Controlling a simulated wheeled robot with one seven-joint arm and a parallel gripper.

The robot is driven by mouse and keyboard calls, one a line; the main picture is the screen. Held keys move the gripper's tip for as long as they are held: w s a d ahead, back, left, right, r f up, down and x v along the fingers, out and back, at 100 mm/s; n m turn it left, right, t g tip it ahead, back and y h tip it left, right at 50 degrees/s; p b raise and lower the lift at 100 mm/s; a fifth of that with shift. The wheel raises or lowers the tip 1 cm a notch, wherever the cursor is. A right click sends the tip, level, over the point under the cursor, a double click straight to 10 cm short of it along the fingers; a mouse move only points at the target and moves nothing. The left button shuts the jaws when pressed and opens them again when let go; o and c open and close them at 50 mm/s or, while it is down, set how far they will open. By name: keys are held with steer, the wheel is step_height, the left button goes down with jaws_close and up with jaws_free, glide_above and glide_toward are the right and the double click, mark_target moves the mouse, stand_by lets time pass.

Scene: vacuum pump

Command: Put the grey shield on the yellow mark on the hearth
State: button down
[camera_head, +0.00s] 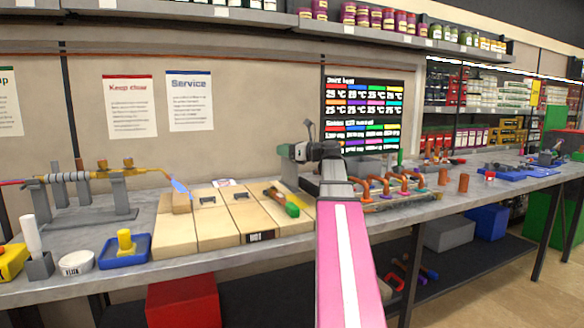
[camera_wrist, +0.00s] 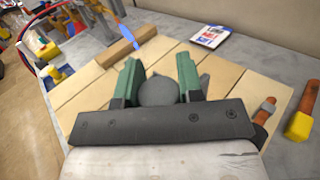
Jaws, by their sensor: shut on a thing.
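The hearth (camera_head: 216,230) is a row of pale tan slabs on the grey bench; it also fills much of the wrist view (camera_wrist: 68,88). My gripper (camera_head: 294,152) is above the bench, at the right end of the hearth in the head view. In the wrist view its green jaws (camera_wrist: 160,88) are shut on a rounded grey piece, the grey shield (camera_wrist: 158,91). The shield is held up, with slabs showing beyond it. Its lower part is hidden by my gripper's dark front plate. I cannot make out the yellow mark in either view.
A torch with a blue flame (camera_head: 180,187) points at a tan block (camera_head: 181,203) on the hearth's left. Small dark brackets (camera_head: 207,199) and a green-ended tool (camera_head: 288,205) lie on the slabs. Copper pipework (camera_head: 390,186) stands right of my arm. A blue tray (camera_head: 124,252) is at left.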

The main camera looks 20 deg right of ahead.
mark_target(292, 165)
steer(key=shift+s+d+f, duration=0.2)
steer(key=shift+d+f, duration=0.2)
steer(key=shift+d, duration=0.25)
steer(key=shift+s+d+f, duration=0.15)
steer(key=shift+d+f, duration=0.2)
steer(key=shift+d, duration=0.25)
steer(key=shift+f, duration=2.15)
steer(key=c, duration=0.8)
jaws_free()
steer(key=shift+o, duration=0.2)
steer(key=shift+s+d, duration=0.1)
steer(key=shift+s, duration=0.05)
steer(key=v, duration=1.1)
steer(key=shift+s+d, duration=0.2)
steer(key=shift+d, duration=0.05)
